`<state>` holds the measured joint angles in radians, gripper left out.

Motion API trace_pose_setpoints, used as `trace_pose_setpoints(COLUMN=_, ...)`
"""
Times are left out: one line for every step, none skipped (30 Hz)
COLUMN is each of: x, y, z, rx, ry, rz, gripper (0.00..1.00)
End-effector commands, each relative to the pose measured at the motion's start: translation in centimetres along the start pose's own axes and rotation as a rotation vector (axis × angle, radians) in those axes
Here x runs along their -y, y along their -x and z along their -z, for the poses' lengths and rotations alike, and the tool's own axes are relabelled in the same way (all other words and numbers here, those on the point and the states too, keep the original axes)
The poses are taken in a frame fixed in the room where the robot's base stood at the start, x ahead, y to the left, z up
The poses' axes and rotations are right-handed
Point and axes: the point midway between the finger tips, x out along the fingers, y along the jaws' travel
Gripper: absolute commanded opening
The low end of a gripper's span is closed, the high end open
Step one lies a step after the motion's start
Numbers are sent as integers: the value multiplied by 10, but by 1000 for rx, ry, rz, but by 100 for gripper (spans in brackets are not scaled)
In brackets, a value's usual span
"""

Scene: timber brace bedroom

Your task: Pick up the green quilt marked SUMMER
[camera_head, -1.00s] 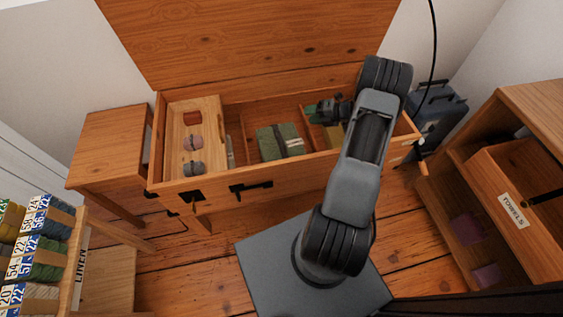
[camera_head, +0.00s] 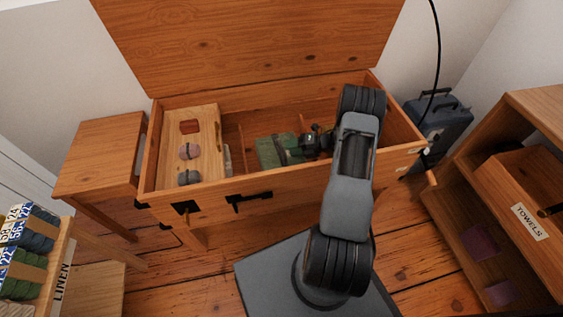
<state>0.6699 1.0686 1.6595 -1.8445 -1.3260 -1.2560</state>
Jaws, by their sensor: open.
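A green folded quilt (camera_head: 268,152) with a dark band lies in the middle part of the open wooden chest (camera_head: 160,210). No SUMMER marking can be read at this size. My gripper (camera_head: 300,145) is open, reaching down into the chest at the quilt's right side and hiding its right end. I cannot tell whether the fingers touch it.
A wooden tray (camera_head: 207,120) with small rolled items sits at the chest's left end. A thin divider (camera_head: 242,145) stands left of the quilt. The lid (camera_head: 250,45) is raised behind. A stool (camera_head: 95,150) stands left, a dark suitcase (camera_head: 440,125) right, a TOWELS drawer (camera_head: 520,205) further right.

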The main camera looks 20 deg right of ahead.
Motion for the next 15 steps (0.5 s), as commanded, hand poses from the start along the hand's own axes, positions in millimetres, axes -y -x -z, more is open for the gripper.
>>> trace_pose_setpoints(x=2, y=-8, z=0, rx=-2, ry=1, rz=0, gripper=45)
trace_pose_setpoints(x=2, y=-13, z=0, rx=-3, ry=1, rz=0, gripper=45)
trace_pose_setpoints(x=2, y=-19, z=0, rx=-4, ry=2, rz=1, gripper=45)
trace_pose_setpoints(x=2, y=-23, z=0, rx=-3, ry=2, rz=1, gripper=45)
trace_pose_setpoints(x=2, y=-27, z=-1, rx=-3, ry=2, rz=1, gripper=45)
trace_pose_setpoints(x=1, y=-32, z=-1, rx=-3, ry=1, rz=1, gripper=45)
trace_pose_setpoints(x=1, y=-35, z=-1, rx=-3, ry=1, rz=0, gripper=45)
trace_pose_setpoints(x=1, y=-38, z=-1, rx=-2, ry=1, rz=0, gripper=45)
trace_pose_setpoints(x=0, y=-41, z=-1, rx=-2, ry=0, rz=0, gripper=45)
trace_pose_setpoints(x=0, y=-43, z=-1, rx=-2, ry=0, rz=0, gripper=45)
trace_pose_setpoints(x=0, y=-44, z=-1, rx=-2, ry=0, rz=0, gripper=45)
trace_pose_setpoints(x=0, y=-46, z=-1, rx=-1, ry=0, rz=0, gripper=45)
trace_pose_setpoints(x=0, y=-46, z=-1, rx=-1, ry=0, rz=0, gripper=45)
trace_pose_setpoints(x=-1, y=-46, z=-1, rx=-1, ry=0, rz=1, gripper=45)
trace_pose_setpoints(x=-1, y=-47, z=-1, rx=0, ry=0, rz=1, gripper=45)
